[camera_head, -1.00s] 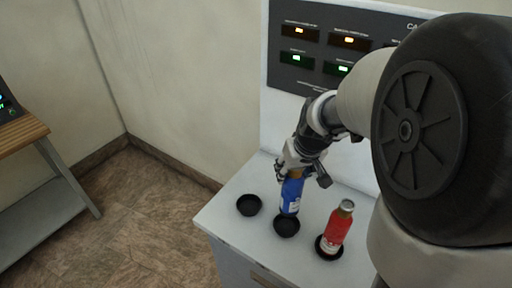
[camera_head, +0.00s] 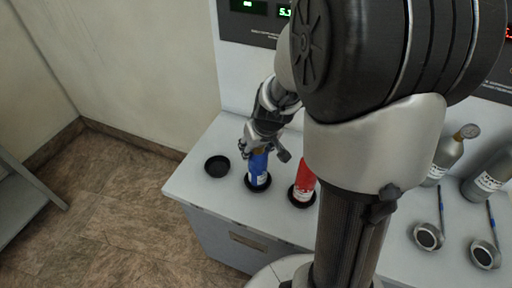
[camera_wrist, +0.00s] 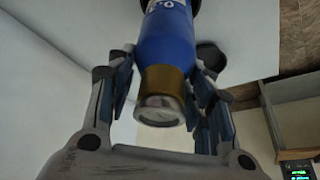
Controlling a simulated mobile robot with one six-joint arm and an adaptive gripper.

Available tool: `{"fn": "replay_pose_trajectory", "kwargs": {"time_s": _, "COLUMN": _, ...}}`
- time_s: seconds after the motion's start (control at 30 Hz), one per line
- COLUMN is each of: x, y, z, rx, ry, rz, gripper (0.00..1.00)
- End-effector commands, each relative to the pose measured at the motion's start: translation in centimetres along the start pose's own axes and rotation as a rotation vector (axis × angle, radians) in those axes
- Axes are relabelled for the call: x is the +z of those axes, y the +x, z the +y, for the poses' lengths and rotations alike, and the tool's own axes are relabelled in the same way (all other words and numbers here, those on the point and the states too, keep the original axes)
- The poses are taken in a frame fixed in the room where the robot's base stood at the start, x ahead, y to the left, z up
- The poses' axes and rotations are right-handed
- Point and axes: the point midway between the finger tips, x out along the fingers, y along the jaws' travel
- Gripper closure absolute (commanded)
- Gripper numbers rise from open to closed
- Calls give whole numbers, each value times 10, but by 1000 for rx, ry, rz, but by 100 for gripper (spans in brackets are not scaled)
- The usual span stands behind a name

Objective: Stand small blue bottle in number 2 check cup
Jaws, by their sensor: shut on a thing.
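The small blue bottle (camera_head: 259,168) stands upright, with its base at the middle black cup (camera_head: 258,187); it looks seated inside the cup's rim. My gripper (camera_head: 262,149) is shut on its top end from above. In the wrist view the blue bottle (camera_wrist: 166,42) shows its brass-coloured neck and cap between my fingers (camera_wrist: 162,100). An empty black cup (camera_head: 217,166) is to the left. No cup numbers are readable, so I cannot tell by label which is number 2.
A red bottle (camera_head: 305,178) stands in the right-hand cup (camera_head: 301,200), close beside the blue one. Grey cylinders (camera_head: 445,152) and two round-ended tools (camera_head: 428,237) are farther right on the white counter (camera_head: 190,187). A panel with green displays (camera_head: 258,12) is behind.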

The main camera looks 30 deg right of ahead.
Motion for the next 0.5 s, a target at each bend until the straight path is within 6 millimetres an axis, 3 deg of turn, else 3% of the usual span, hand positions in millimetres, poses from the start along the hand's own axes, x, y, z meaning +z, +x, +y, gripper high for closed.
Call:
{"fn": "replay_pose_trajectory", "kwargs": {"time_s": 0.1, "x": 0, "y": 3, "z": 0, "rx": 1, "ry": 0, "rz": 2, "gripper": 100}}
{"fn": "replay_pose_trajectory", "kwargs": {"time_s": 0.13, "x": 1, "y": 3, "z": 0, "rx": 0, "ry": 0, "rz": 0, "gripper": 51}}
{"fn": "replay_pose_trajectory", "kwargs": {"time_s": 0.4, "x": 1, "y": 2, "z": 0, "rx": 0, "ry": 0, "rz": 0, "gripper": 33}}
{"fn": "replay_pose_trajectory", "kwargs": {"time_s": 0.5, "x": 1, "y": 2, "z": 0, "rx": 0, "ry": 0, "rz": 0, "gripper": 32}}
